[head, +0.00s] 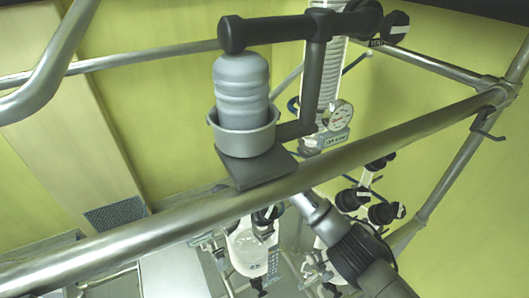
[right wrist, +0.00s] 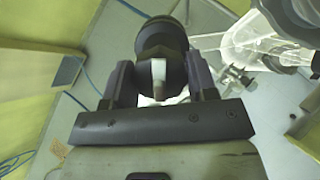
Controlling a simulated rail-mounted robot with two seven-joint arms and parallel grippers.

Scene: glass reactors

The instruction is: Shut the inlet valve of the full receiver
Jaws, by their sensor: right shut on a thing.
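In the right wrist view, my right gripper (right wrist: 160,78) has its two dark fingers on either side of a round black valve knob (right wrist: 160,38) with a pale pointer mark. The gripper is shut on this knob. In the head view, my right arm reaches up from the lower right to behind the steel rail, which hides its end. A glass receiver (head: 249,252) hangs below the rail, with dark valve parts at its top. A second glass vessel beside it is mostly covered by my arm. I cannot read the fill levels clearly. My left gripper is out of view.
A thick steel rail (head: 120,244) crosses in front of the glassware. Above it a grey ribbed container (head: 242,80) sits in a bowl (head: 246,140). A pressure gauge (head: 338,115) and several other black knobs (head: 386,212) are to the right. Clear glassware (right wrist: 262,40) shows in the wrist view.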

